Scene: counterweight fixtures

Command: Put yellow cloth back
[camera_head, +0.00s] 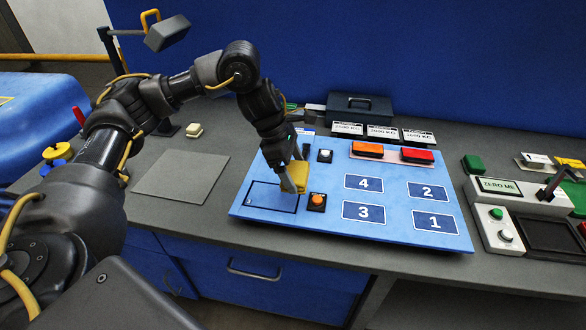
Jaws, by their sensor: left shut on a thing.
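My left gripper (294,182) is shut on a small folded yellow cloth (301,172). It holds the cloth above the left part of the blue board (330,230), over or near a dark outlined rectangle (268,202). The fingers hide part of the cloth, and I cannot tell whether it touches the board. My right gripper is not in view.
Orange (374,147) and red (417,155) blocks lie at the board's back. A bare grey mat (181,178) lies left. A scale (512,232) stands right.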

